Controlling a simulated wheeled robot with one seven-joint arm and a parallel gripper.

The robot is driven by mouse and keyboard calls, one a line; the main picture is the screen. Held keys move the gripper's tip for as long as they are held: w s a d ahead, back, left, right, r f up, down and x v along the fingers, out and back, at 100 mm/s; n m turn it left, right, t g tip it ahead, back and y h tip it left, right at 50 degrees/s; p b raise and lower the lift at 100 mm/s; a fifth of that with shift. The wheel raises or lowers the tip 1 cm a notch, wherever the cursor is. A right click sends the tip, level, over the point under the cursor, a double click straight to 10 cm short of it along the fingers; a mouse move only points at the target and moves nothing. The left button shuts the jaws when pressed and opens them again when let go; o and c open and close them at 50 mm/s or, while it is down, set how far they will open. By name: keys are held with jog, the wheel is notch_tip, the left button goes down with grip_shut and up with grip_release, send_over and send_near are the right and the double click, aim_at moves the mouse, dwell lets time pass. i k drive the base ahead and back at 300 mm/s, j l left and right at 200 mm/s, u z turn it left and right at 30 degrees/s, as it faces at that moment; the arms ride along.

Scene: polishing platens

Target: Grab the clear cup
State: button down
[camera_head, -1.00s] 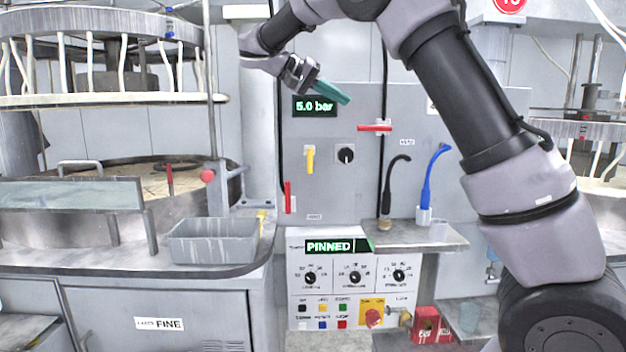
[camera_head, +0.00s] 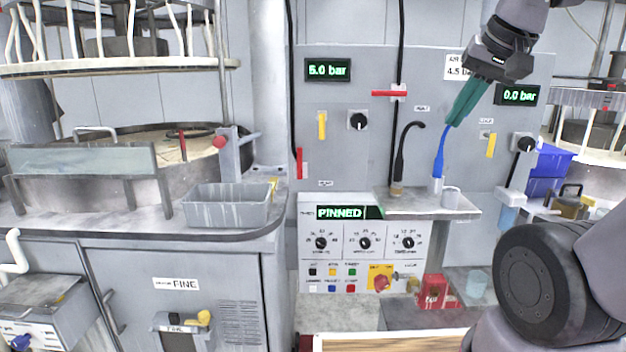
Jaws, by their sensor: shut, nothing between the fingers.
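A clear, pale bluish cup (camera_head: 478,284) stands on the low surface at lower right, beside a red box. My gripper (camera_head: 455,122) has teal fingers that point down and to the left. It is shut and empty, in front of the grey wall panel and well above the cup. Its tips overlap the top of the blue hose in the picture; I cannot tell whether they touch. My arm's big dark joint is close to the cup's right side in the picture, but the cup shows.
The red box (camera_head: 432,291) is left of the cup. A grey bin (camera_head: 228,208) sits on the left counter. Blue crates (camera_head: 548,165) are at right.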

aim_at(476, 283)
jog(key=z, duration=0.85)
